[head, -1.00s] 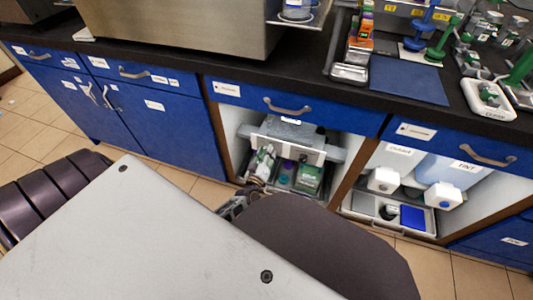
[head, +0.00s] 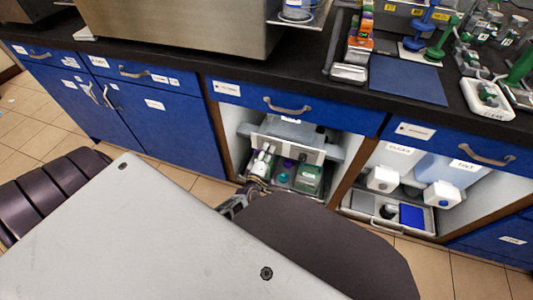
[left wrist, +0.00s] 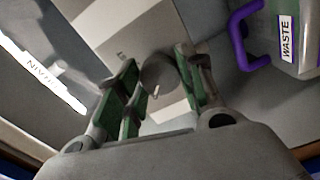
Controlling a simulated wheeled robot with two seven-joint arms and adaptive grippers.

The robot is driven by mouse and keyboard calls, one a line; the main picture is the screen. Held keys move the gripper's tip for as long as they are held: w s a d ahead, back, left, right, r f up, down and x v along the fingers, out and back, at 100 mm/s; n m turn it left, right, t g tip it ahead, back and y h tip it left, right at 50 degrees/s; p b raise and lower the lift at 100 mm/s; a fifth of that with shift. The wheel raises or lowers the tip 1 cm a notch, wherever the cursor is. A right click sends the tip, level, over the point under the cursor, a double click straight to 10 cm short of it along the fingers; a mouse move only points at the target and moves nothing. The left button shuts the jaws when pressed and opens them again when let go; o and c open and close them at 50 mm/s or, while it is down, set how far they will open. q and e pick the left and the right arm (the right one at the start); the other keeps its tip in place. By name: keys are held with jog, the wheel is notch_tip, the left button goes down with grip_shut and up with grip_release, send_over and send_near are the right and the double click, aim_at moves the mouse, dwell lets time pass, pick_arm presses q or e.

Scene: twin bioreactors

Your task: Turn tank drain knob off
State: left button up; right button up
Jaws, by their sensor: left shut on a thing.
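My left gripper (left wrist: 160,88) has green-padded fingers on either side of a round grey knob (left wrist: 160,70) with a short pale pointer. The fingers are shut on the knob. The knob sits on a grey fitting below a pale panel in the left wrist view. In the head view only part of this gripper (head: 232,204) shows, low at the front of the open cabinet, mostly behind my arm. The knob cannot be made out there. My right gripper is out of view.
A clear container labelled WASTE (left wrist: 286,40) with a purple handle (left wrist: 243,35) is right of the fingers. A white label strip (left wrist: 40,70) lies left. In the head view, the open cabinet holds a grey tank (head: 290,130) and bottles.

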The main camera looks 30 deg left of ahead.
pick_arm(q)
jog(key=shift+f+n, duration=0.1)
jog(key=shift+n, duration=0.2)
jog(key=o, duration=1)
jog(key=shift+s, duration=0.1)
jog(key=shift+v, duration=5.95)
